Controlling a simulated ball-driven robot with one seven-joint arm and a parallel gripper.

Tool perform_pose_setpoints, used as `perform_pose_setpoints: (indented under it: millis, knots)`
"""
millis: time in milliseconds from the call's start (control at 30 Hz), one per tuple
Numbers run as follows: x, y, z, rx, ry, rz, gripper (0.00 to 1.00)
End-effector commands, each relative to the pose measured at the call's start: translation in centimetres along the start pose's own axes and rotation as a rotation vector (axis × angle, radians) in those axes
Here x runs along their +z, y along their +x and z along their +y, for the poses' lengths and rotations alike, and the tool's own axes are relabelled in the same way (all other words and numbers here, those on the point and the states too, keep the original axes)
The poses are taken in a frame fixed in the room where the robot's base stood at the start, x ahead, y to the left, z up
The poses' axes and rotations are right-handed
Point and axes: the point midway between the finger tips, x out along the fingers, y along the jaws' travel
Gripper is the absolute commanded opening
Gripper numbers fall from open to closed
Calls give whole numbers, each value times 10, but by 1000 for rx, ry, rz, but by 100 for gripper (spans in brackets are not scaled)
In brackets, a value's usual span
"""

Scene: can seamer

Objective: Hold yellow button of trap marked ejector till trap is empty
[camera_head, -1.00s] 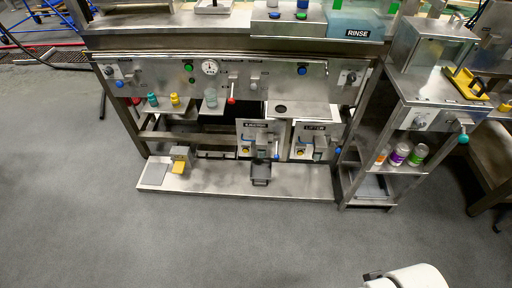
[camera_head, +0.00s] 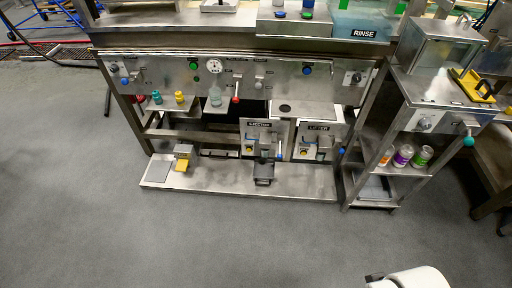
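The trap marked EJECTOR (camera_head: 254,140) is a grey metal box low under the steel bench, left of a similar box marked LIFTER (camera_head: 318,141). A small yellow button (camera_head: 248,149) shows on the ejector's front, at its left side. A grey metal fitting covers the middle of that front. A dark grey tray-like part (camera_head: 263,174) sits below it. I cannot tell what is inside the trap. My gripper is out of view; only a white part of my own body shows at the bottom right, well away from the trap.
A steel base plate (camera_head: 215,184) runs along the floor in front, carrying a yellow pedal (camera_head: 182,164). A steel stand at right holds several cans (camera_head: 402,156) on its shelf. The bench panel (camera_head: 135,72) has knobs and a gauge. The grey floor (camera_head: 200,240) in front is clear.

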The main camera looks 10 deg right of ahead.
Motion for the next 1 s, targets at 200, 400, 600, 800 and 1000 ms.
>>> perform_pose_setpoints:
  millis: [200,400,600,800,1000]
  knots:
    - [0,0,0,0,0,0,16]
    - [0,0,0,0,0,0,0]
    - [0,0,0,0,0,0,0]
    - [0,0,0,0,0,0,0]
    - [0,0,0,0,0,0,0]
